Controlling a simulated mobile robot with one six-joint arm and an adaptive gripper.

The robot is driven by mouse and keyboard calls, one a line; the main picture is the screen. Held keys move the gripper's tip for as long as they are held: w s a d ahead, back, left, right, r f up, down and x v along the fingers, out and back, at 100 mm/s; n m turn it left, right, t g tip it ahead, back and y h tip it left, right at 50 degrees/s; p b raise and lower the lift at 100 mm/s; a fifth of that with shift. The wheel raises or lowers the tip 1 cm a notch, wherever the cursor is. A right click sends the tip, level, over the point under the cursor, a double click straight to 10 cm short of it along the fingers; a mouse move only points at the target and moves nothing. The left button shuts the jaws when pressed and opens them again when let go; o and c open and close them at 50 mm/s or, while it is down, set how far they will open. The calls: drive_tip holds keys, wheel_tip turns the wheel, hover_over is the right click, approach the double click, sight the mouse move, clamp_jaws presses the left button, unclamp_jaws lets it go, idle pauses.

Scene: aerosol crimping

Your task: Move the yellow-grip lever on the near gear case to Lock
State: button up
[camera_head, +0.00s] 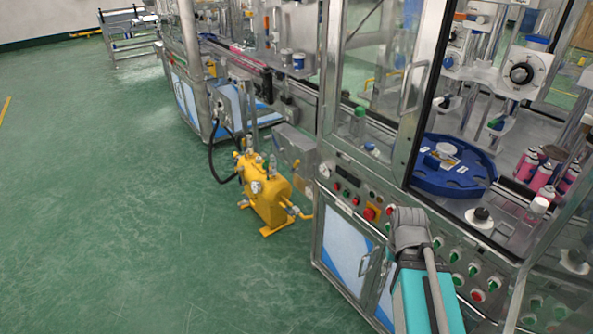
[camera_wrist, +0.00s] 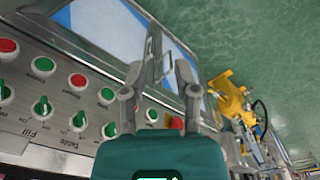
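I cannot make out a yellow-grip lever, a gear case or a Lock mark in either view. In the wrist view my gripper (camera_wrist: 162,62) has its two grey fingers apart with nothing between them. It is in front of the machine's control panel (camera_wrist: 62,82) and cabinet doors. In the head view my arm reaches to the front of the same machine, and its fingers cannot be made out there.
The panel carries green knobs (camera_wrist: 42,107) and red buttons (camera_wrist: 78,80). A yellow tank unit (camera_head: 266,200) with hoses stands on the floor left of the machine. A blue rotary plate (camera_head: 470,175) and pink cans (camera_head: 543,178) are inside. Green floor (camera_head: 110,220) is clear at left.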

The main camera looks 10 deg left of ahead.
drive_tip(key=shift+t, duration=0.8)
drive_tip(key=w+f+b, duration=0.1)
drive_tip(key=w, duration=0.1)
drive_tip(key=w+a+f+b, duration=0.1)
drive_tip(key=w+f+b, duration=0.1)
drive_tip(key=shift+f, duration=0.3)
clamp_jaws()
drive_tip(key=w+a+f+t+b, duration=0.5)
drive_tip(key=w+a+b, duration=0.1)
drive_tip(key=w+b, duration=0.4)
drive_tip(key=w+a+f+t+b, duration=0.5)
drive_tip(key=w+a+t+b, duration=0.15)
drive_tip(key=w+b, duration=0.4)
drive_tip(key=w+a+f+n+t+y+b, duration=0.1)
drive_tip(key=w+a+n+t+y+b, duration=0.1)
drive_tip(key=a+y+b, duration=0.4)
drive_tip(key=w+a+f+n+t+y+b, duration=0.1)
drive_tip(key=a+f+n+t+y+b, duration=0.1)
drive_tip(key=a+b, duration=0.65)
drive_tip(key=s+a+f+n+g+y+b, duration=0.1)
drive_tip(key=s+a+n+y+b, duration=0.1)
drive_tip(key=a, duration=0.5)
drive_tip(key=s+a+f+n+g+y+b, duration=0.1)
drive_tip(key=s+a+n+y+b, duration=0.2)
drive_tip(key=a+y+b, duration=0.4)
drive_tip(key=shift+a+f+n+y, duration=0.15)
drive_tip(key=shift+f+n+y, duration=0.3)
drive_tip(key=shift+y, duration=0.25)
